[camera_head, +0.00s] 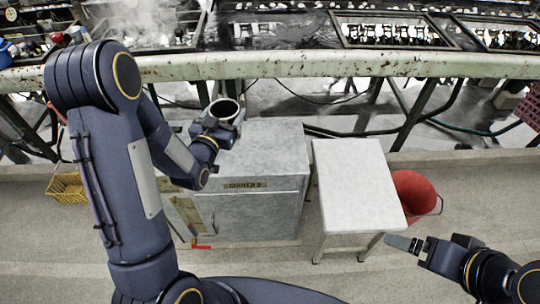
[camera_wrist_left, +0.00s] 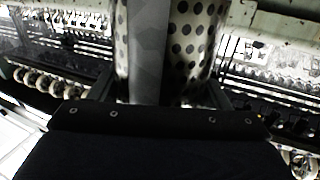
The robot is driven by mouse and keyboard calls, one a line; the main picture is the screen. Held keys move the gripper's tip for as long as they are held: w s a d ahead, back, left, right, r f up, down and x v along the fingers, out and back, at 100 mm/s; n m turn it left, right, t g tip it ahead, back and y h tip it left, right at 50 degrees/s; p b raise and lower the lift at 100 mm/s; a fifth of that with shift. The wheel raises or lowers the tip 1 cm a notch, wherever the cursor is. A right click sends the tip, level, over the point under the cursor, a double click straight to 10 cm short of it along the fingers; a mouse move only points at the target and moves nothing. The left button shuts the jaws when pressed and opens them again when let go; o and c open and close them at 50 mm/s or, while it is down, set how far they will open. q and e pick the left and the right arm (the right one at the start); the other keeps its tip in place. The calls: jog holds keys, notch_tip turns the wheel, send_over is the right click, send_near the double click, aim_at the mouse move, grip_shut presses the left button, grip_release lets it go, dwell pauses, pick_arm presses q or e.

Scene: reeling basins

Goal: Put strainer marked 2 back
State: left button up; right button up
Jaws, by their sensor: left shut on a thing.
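A strainer (camera_head: 224,109), a round metal cup with a pale rim and a dark inside, is in my left gripper (camera_head: 216,130) above the grey cabinet. In the left wrist view its perforated metal wall (camera_wrist_left: 194,38) fills the top middle, with a grey strip in front of it. My left gripper (camera_wrist_left: 160,95) is shut on it, with a finger on each side. No number 2 can be read on it. My right gripper (camera_head: 418,246) is at the lower right, beside the white stool; a grey bar extends from it, and its jaw state is unclear.
The grey cabinet (camera_head: 262,150) stands below the strainer, with a white stool (camera_head: 357,185) to its right and a red bucket (camera_head: 414,190) behind the stool. A long worn rail (camera_head: 300,66) fronts the machinery at the back. A yellow basket (camera_head: 66,188) is on the floor at left.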

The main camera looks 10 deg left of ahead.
aim_at(214, 113)
pick_arm(q)
jog(key=a+b, duration=0.1)
jog(key=a+f+b, duration=0.1)
jog(key=shift+w+a+b, duration=0.3)
jog(key=shift+a+b, duration=0.35)
jog(key=shift+a, duration=0.1)
jog(key=shift+w+d+f+b, duration=0.15)
jog(key=shift+w+d+f, duration=0.9)
jog(key=shift+d+f, duration=1)
jog(key=shift+w+d+f+b, duration=0.15)
jog(key=shift+w+d+f, duration=0.95)
jog(key=shift+d+f, duration=0.95)
jog(key=shift+w+d+f+b, duration=0.15)
jog(key=shift+w+d+f, duration=0.9)
jog(key=shift+d+f, duration=1)
jog(key=shift+a+f, duration=0.15)
jog(key=shift+a, duration=0.05)
pick_arm(e)
notch_tip(214, 113, down, 6)
jog(key=shift+w+d, duration=0.15)
jog(key=shift+d, duration=0.15)
jog(key=shift+f, duration=0.1)
